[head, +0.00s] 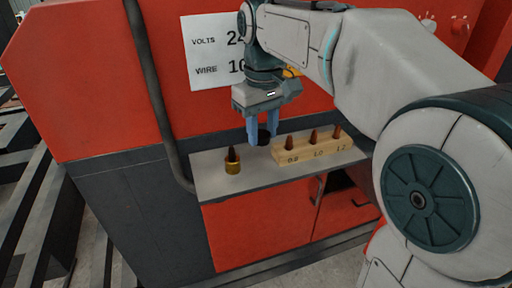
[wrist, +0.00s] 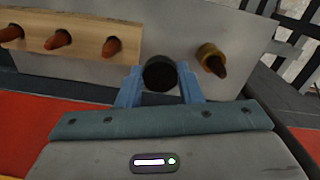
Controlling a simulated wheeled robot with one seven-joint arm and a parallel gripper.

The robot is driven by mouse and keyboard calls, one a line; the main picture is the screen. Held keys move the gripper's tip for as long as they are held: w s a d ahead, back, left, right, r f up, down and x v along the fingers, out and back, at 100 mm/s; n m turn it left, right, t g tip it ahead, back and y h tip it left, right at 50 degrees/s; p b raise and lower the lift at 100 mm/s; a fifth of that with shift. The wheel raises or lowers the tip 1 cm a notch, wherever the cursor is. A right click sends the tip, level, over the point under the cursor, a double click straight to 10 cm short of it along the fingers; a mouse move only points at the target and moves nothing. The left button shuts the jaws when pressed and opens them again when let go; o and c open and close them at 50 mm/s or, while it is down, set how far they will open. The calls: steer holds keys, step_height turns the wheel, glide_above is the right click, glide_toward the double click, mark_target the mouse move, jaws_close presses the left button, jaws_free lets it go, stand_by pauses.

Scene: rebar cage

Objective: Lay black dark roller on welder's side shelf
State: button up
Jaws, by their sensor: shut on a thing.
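The black roller (head: 264,137) is a short dark cylinder between the blue fingers of my gripper (head: 262,130), which is shut on it. In the wrist view the roller (wrist: 160,74) shows its round dark end between the fingertips (wrist: 160,84). The welder's side shelf (head: 213,188) is a grey ledge on the red and dark machine. My gripper is over the shelf, between a brass piece and a wooden block. I cannot tell whether the roller touches the shelf.
A brass piece with a dark tip (head: 232,166) stands on the shelf to the left. A wooden block (head: 290,156) holding 3 copper-coloured tips is to the right. A dark pipe (head: 152,90) runs down the machine at left. Bare shelf lies in front of the roller.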

mark_target(256, 162)
steer(key=shift+s+a+f, duration=0.2)
steer(key=shift+a+f, duration=0.25)
steer(key=shift+a, duration=0.2)
steer(key=shift+f, duration=2)
steer(key=shift+f, duration=0.15)
steer(key=o, duration=0.7)
steer(key=shift+o, duration=0.2)
